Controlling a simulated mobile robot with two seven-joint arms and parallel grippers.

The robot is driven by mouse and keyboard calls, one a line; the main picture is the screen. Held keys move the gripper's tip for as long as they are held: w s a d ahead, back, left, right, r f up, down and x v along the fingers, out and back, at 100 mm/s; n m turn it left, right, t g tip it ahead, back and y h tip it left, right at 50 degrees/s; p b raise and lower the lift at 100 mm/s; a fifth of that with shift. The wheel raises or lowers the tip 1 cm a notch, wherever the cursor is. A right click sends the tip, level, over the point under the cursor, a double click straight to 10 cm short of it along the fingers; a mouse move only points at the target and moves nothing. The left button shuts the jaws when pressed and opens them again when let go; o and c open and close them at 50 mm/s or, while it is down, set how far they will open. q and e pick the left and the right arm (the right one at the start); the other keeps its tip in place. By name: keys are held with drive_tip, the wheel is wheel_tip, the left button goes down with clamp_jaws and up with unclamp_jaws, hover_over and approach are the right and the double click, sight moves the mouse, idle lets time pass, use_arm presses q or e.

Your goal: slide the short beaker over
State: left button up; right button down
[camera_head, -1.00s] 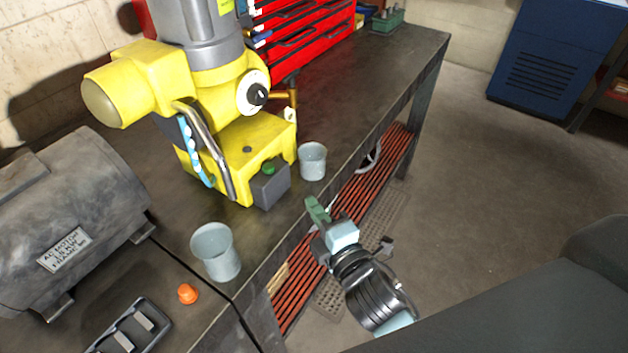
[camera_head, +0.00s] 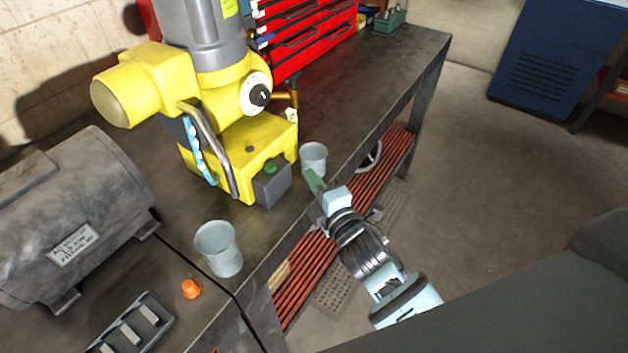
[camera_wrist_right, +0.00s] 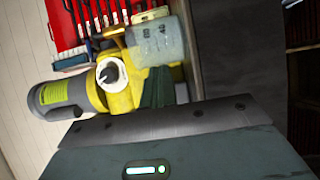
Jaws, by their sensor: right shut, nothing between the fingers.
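The short beaker (camera_head: 313,157) stands upright near the front edge of the workbench, just right of the yellow machine's grey box. A taller beaker (camera_head: 219,249) stands upright nearer to me on the left. My right gripper (camera_head: 313,181) is shut and empty, its green fingertips at the short beaker's near side. Whether they touch it I cannot tell. In the right wrist view the short beaker (camera_wrist_right: 156,42) shows its markings just beyond the shut fingers (camera_wrist_right: 157,88). My left gripper is not in view.
The yellow machine (camera_head: 265,140) stands close left of the short beaker. A grey motor (camera_head: 70,215), an orange cap (camera_head: 191,288) and a dark tray (camera_head: 135,325) lie on the left. The bench top (camera_head: 375,75) behind the short beaker is clear, with a red tool chest (camera_head: 310,40) at its back.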

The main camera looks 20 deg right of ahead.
sight(324, 158)
drive_tip(key=w+d, duration=0.1)
drive_tip(key=w, duration=0.1)
drive_tip(key=w+d, duration=0.3)
drive_tip(key=w, duration=0.1)
drive_tip(key=shift+d, duration=0.2)
drive_tip(key=shift+p, duration=0.3)
